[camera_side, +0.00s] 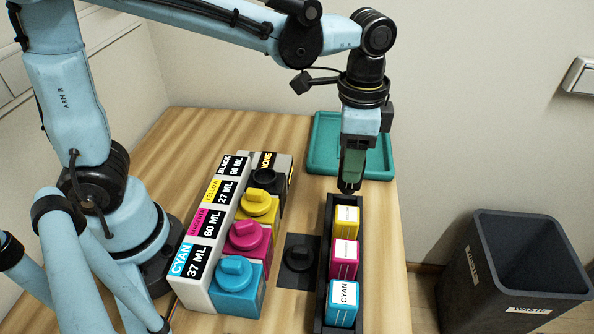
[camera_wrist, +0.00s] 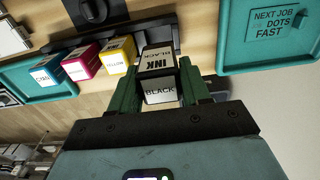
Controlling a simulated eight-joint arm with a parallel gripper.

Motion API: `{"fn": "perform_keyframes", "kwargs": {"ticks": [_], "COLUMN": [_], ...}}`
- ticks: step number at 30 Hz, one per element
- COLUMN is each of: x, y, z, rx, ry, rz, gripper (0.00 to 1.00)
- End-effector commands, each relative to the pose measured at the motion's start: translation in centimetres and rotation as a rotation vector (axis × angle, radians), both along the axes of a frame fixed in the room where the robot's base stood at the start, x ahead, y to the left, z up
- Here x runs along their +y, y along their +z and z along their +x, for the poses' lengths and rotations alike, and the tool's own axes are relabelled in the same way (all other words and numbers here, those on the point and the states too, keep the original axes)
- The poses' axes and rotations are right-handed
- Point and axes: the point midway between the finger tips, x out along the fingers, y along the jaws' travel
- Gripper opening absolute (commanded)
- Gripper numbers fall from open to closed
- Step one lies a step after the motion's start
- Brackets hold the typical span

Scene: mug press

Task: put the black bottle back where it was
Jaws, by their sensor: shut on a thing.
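The black bottle (camera_wrist: 158,65) shows in the wrist view, with "INK BLACK" on one face and "BLACK" on another. My gripper (camera_wrist: 158,84) is shut on it, one green finger on each side. In the side view my gripper (camera_side: 350,184) points down at the far end of the dark rack (camera_side: 322,285), and the bottle is mostly hidden by the fingers. The rack holds a yellow bottle (camera_side: 345,222), a magenta bottle (camera_side: 344,258) and a cyan bottle (camera_side: 342,302) in a row. I cannot tell whether the black bottle touches the rack.
Ink tanks stand left of the rack: cyan (camera_side: 237,286), magenta (camera_side: 248,246), yellow (camera_side: 259,208) and black (camera_side: 272,170). A black cap (camera_side: 299,252) lies on a dark mat between tanks and rack. A teal tray (camera_side: 320,150) is behind my gripper. A waste bin (camera_side: 510,275) stands right.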

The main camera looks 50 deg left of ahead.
Motion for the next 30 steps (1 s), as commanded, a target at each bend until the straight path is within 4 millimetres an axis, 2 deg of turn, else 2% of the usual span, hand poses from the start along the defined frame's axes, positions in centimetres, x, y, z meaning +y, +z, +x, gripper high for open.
{"fn": "perform_keyframes", "kwargs": {"ticks": [3,11,18,30], "x": [0.0,0.0,0.0,0.0], "y": [-1.8,-3.7,-6.6,-7.2], "z": [0.0,0.0,0.0,0.0], "rx": [0.0,0.0,-0.001,-0.001], "ry": [0.001,0.001,0.001,0.002], "rz": [0.0,0.0,0.001,0.001], "gripper": [0.05,0.05,0.05,0.05]}}
